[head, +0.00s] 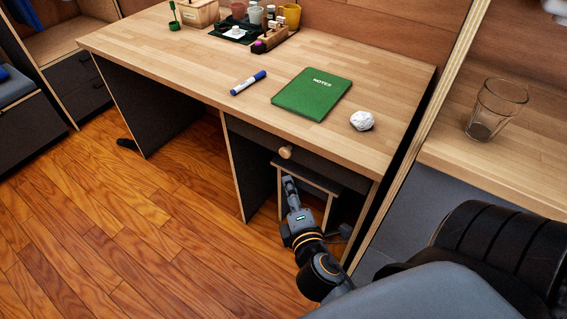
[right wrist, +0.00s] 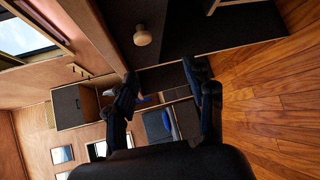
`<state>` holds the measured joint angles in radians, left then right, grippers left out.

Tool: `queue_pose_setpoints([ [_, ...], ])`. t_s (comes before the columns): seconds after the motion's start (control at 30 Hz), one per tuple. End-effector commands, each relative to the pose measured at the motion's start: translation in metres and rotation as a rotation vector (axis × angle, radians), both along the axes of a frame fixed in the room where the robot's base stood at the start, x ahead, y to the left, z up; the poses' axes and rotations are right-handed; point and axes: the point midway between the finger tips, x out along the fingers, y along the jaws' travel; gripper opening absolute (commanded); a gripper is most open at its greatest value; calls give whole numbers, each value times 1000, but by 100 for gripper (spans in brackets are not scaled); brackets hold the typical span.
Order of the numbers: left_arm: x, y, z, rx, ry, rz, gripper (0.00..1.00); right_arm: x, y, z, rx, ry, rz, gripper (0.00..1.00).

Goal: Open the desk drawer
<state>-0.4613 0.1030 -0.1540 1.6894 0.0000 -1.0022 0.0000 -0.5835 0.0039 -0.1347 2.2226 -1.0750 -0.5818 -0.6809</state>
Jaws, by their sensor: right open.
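The desk (head: 190,60) has a light wooden top. Under its right part is a drawer with a dark front (head: 322,168), which looks shut. A round pale wooden knob (head: 285,152) sticks out of it. In the right wrist view the knob (right wrist: 142,37) is above the fingers and apart from them. My right gripper (head: 290,184) is just below and in front of the knob in the head view. Its two fingers are spread and empty in the right wrist view (right wrist: 163,80). My left gripper is not in view.
On the desk lie a green notebook (head: 312,93), a blue marker (head: 248,83) and a crumpled white ball (head: 362,120). A black tray (head: 237,34) with small items stands at the back. A glass (head: 495,110) stands on the right counter.

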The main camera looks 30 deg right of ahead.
Motion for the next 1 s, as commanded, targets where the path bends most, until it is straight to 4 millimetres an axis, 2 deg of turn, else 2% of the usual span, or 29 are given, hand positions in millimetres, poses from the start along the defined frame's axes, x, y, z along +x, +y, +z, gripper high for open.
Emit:
queue_pose_setpoints([
  [0.1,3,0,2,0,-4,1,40,-1,-7,17,-44,-31,-15,54],
  [0.23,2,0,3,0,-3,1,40,8,-11,21,-54,-39,-18,54],
  [0.5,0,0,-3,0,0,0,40,56,-32,12,-54,-39,-17,54],
  [0.7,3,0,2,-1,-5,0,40,92,-48,3,-52,-38,-16,54],
  [0.83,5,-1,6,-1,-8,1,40,109,-55,-1,-50,-37,-16,54],
  [1.0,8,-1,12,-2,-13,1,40,120,-60,-4,-50,-35,-16,54],
])
